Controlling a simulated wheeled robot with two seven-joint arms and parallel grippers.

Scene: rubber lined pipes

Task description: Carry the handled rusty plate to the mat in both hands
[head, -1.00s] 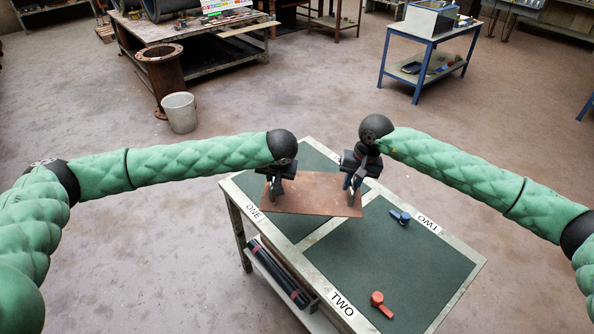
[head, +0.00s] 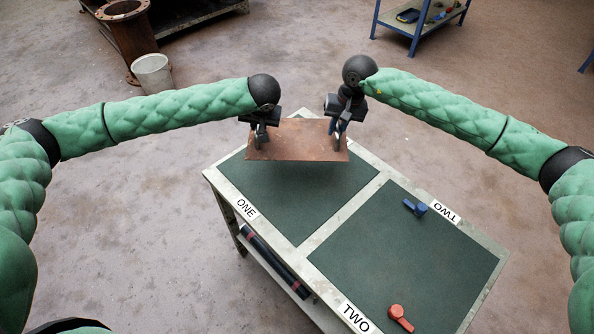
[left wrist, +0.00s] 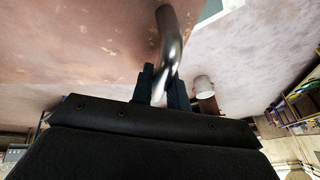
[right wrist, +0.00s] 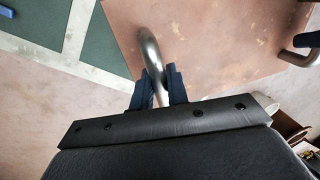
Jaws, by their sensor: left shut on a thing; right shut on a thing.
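The rusty plate (head: 298,145) is a flat brown sheet held in the air above the dark green mat marked ONE (head: 300,200). My left gripper (head: 260,140) is shut on the plate's left handle, a bent metal bar (left wrist: 168,35) seen in the left wrist view. My right gripper (head: 337,138) is shut on the right handle (right wrist: 150,48), seen in the right wrist view. The plate looks nearly level. A dark shadow lies on the mat below it, and the plate hides the mat's far part.
A second green mat, marked TWO (head: 410,240), lies to the right past a pale strip. It bears a blue clamp-like piece (head: 414,207) and a red one (head: 400,317). Dark rolls (head: 275,262) lie on the shelf below. A bucket (head: 152,74) stands on the floor.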

